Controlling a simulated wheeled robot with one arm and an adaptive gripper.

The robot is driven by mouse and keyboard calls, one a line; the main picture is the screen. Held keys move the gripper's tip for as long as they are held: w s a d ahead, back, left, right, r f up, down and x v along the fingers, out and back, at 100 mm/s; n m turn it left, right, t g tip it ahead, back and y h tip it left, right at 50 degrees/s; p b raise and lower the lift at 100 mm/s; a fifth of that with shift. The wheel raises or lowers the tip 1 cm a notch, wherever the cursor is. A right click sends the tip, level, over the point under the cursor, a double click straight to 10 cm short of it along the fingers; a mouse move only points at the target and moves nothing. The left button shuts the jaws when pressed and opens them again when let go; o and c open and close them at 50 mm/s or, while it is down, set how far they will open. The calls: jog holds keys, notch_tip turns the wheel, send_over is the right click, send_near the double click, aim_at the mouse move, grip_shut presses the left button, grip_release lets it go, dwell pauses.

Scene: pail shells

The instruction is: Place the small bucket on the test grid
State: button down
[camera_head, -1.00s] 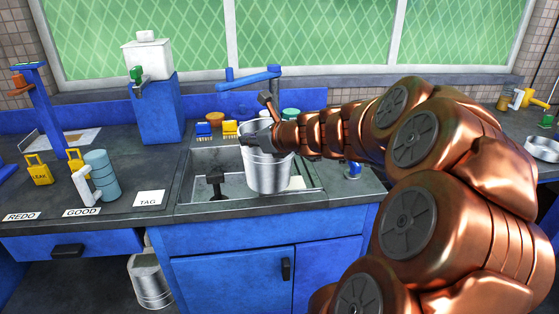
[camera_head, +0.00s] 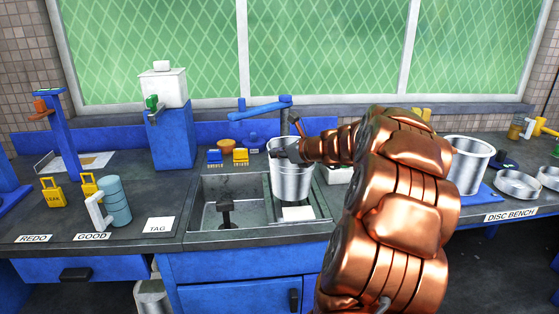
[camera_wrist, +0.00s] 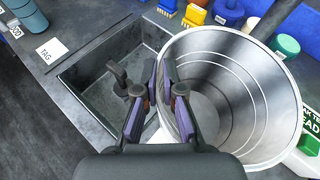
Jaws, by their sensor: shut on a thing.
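A shiny metal bucket (camera_head: 290,182) hangs upright from my gripper (camera_head: 282,151) over the right part of the sink area. My gripper is shut on the bucket's left rim. In the wrist view the bucket (camera_wrist: 225,95) shows its open, ringed and empty inside, with the fingers (camera_wrist: 167,88) pinching its wall. A larger metal bucket (camera_head: 466,168) stands on a blue mat at the right. No surface is clearly readable as the test grid; the area beneath the held bucket is partly hidden by it.
The sink basin (camera_head: 205,207) with a dark tap-like fitting lies left of the bucket. A blue faucet arm (camera_head: 262,105) stands behind. A white block (camera_head: 298,213) sits below the bucket. Shallow metal pans (camera_head: 518,184) lie at the far right.

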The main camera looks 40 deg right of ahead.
jog(key=shift+w+d+f, duration=0.15)
jog(key=shift+d+f, duration=0.15)
jog(key=shift+f, duration=0.3)
jog(key=shift+w+d+f, duration=0.2)
jog(key=shift+d+f, duration=0.15)
jog(key=shift+f, duration=0.25)
jog(key=shift+w+d+f, duration=0.15)
jog(key=shift+d+f, duration=0.15)
jog(key=shift+f, duration=0.3)
jog(key=c, duration=1.3)
grip_release()
jog(key=shift+s, duration=0.15)
jog(key=v, duration=1.1)
jog(key=shift+s+r, duration=0.15)
jog(key=shift+s, duration=0.25)
